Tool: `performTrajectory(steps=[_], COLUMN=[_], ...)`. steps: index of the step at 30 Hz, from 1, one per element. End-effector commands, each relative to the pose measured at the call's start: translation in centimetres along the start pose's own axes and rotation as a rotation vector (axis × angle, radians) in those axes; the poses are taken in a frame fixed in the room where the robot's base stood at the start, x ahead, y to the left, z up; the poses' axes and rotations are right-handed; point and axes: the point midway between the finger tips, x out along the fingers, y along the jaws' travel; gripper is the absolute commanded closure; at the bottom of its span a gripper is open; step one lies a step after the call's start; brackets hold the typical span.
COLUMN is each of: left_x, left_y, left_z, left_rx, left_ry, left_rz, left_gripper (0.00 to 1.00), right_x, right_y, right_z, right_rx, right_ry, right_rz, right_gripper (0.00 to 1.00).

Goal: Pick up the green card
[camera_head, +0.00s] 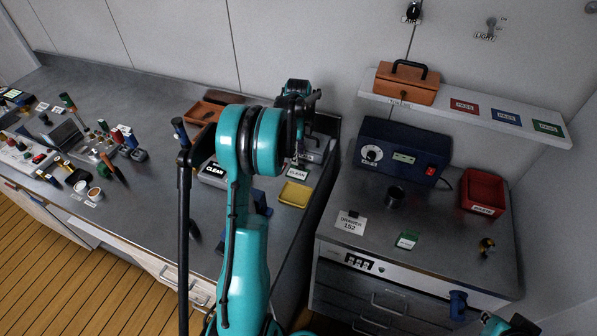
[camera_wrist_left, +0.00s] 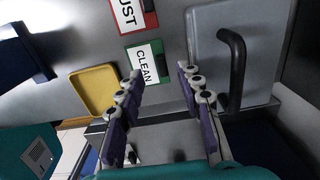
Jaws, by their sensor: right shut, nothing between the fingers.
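Several green cards or labels are in view, and I cannot tell which the task names. A small green and white card (camera_head: 407,240) lies on top of the right-hand drawer cabinet. A green label (camera_head: 548,128) is on the shelf. A green-edged CLEAN card (camera_wrist_left: 145,64) is in the left wrist view and also shows in the head view (camera_head: 298,172). My right gripper (camera_head: 520,325) is partly visible at the bottom right, shut and empty.
A yellow tray (camera_wrist_left: 95,90) and a grey handled case (camera_wrist_left: 205,45) flank the CLEAN card. The cabinet top holds a blue instrument box (camera_head: 400,150), a red bin (camera_head: 482,190), a dark cup (camera_head: 394,197) and a DRAWER 152 card (camera_head: 350,222). A gap separates bench and cabinet.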

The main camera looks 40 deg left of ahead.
Motion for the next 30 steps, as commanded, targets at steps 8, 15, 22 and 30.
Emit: performTrajectory(steps=[8, 15, 22, 30], left_x=[4.2, 4.5, 4.5, 4.5], left_y=[-0.2, -0.2, -0.2, -0.2], left_z=[-0.6, -0.6, -0.6, -0.6], left_rx=[0.000, 0.000, -0.001, -0.001], left_ry=[0.000, 0.000, 0.000, 0.000], left_rz=[-0.001, -0.001, -0.001, -0.001], left_gripper=[0.64, 0.64, 1.00, 1.00], right_x=[1.1, 1.1, 1.1, 1.1], right_y=[0.0, 0.0, 0.0, 0.0], right_z=[0.8, 0.8, 0.8, 0.8], right_rx=[0.000, 0.000, 0.000, 0.000], right_ry=[0.000, 0.000, 0.000, 0.000], right_rz=[0.000, 0.000, 0.000, 0.000], right_gripper=[1.00, 1.00, 1.00, 1.00])
